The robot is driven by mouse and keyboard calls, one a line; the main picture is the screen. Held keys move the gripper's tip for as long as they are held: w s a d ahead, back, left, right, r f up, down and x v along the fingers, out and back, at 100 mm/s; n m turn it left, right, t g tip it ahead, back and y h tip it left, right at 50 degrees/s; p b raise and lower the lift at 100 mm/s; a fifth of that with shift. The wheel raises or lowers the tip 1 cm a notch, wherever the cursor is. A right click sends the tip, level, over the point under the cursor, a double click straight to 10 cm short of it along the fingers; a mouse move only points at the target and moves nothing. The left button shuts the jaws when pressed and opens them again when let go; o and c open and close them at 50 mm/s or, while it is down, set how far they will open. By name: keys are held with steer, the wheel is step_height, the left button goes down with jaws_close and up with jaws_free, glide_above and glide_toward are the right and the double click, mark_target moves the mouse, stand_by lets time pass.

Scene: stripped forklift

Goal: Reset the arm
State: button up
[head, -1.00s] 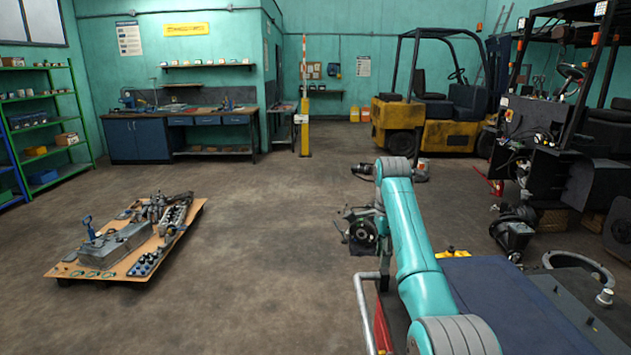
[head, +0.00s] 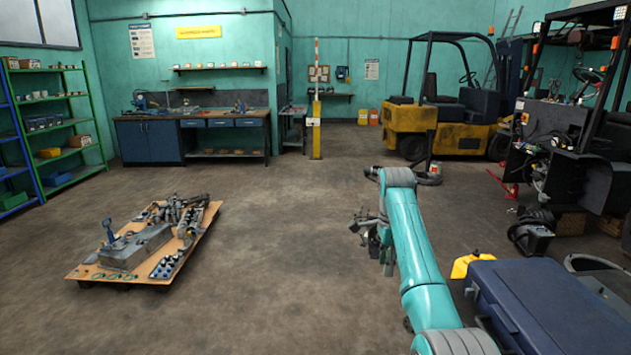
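My turquoise arm (head: 415,255) reaches forward from the bottom of the head view, with its elbow raised ahead of the camera. My gripper (head: 366,230) hangs on the left side of the arm, above bare floor. It is small and dark here and partly merged with the wrist. I cannot tell whether its fingers are apart, and I see no object clearly held in it.
A low wooden pallet (head: 85,272) with machine parts stands at left. A dark blue case (head: 545,305) and a yellow container (head: 472,264) are close at right. The stripped forklift (head: 560,130) stands behind them. A yellow forklift (head: 465,135) is farther back. The middle floor is clear.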

steer(key=s+f+n+t, duration=0.2)
steer(key=s+f, duration=0.1)
steer(key=f, duration=1.2)
steer(key=s+f+n+t, duration=0.15)
steer(key=s+f, duration=0.25)
steer(key=f, duration=1)
steer(key=s+f+n+t, duration=0.2)
steer(key=s+f+n, duration=0.1)
steer(key=s+f, duration=0.65)
steer(key=s+f+n+t, duration=0.2)
steer(key=s+f, duration=0.4)
steer(key=s, duration=0.6)
steer(key=s+r+n+t, duration=0.2)
steer(key=s+r, duration=0.2)
steer(key=s, duration=0.8)
steer(key=s+r+n+t, duration=0.2)
steer(key=s+r+n, duration=0.1)
steer(key=s, duration=1)
steer(key=s+r+n+t, duration=0.1)
steer(key=s+r+n, duration=0.1)
steer(key=s+r, duration=0.5)
steer(key=s+r+n+t, duration=0.2)
steer(key=s+r, duration=0.6)
steer(key=r, duration=0.7)
steer(key=shift+r, duration=0.15)
